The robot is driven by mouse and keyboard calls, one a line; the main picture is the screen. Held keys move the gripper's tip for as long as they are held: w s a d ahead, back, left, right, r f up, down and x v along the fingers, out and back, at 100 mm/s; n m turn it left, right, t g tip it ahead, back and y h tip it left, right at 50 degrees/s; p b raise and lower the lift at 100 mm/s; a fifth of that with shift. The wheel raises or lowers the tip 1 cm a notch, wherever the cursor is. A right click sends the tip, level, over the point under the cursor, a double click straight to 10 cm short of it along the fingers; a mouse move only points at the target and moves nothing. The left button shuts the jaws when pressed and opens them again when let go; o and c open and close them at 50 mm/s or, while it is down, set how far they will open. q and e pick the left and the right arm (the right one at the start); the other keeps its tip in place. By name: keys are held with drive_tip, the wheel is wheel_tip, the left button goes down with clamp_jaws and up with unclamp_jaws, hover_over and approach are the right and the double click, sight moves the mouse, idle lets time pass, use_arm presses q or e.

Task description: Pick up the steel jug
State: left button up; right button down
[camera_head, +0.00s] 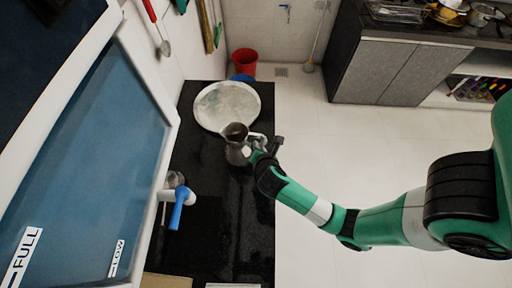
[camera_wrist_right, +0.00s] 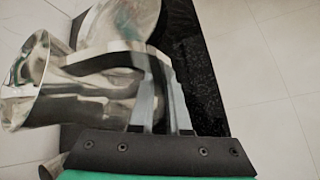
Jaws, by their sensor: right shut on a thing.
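The steel jug (camera_head: 236,146) is at the right edge of the black counter in the head view, just below the round tray. Its open mouth faces up toward the camera. My right gripper (camera_head: 262,146) reaches in from the right and is shut on the jug's handle side. In the right wrist view the shiny jug (camera_wrist_right: 38,85) lies left of my right gripper (camera_wrist_right: 158,80), whose fingers close around its handle. Whether the jug's base touches the counter is hidden. My left gripper is not in view.
A round metal tray (camera_head: 227,106) lies on the black counter (camera_head: 235,215). A large blue tank (camera_head: 90,150) fills the left. A red bucket (camera_head: 244,62) stands behind. The counter's lower middle is clear.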

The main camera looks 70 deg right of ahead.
drive_tip(key=s+d+p+v, duration=0.1)
drive_tip(key=p+v, duration=0.3)
drive_tip(key=v, duration=1.4)
drive_tip(key=shift+s+r+p, duration=0.2)
drive_tip(key=shift+s+p, duration=0.05)
drive_tip(key=shift+p, duration=0.15)
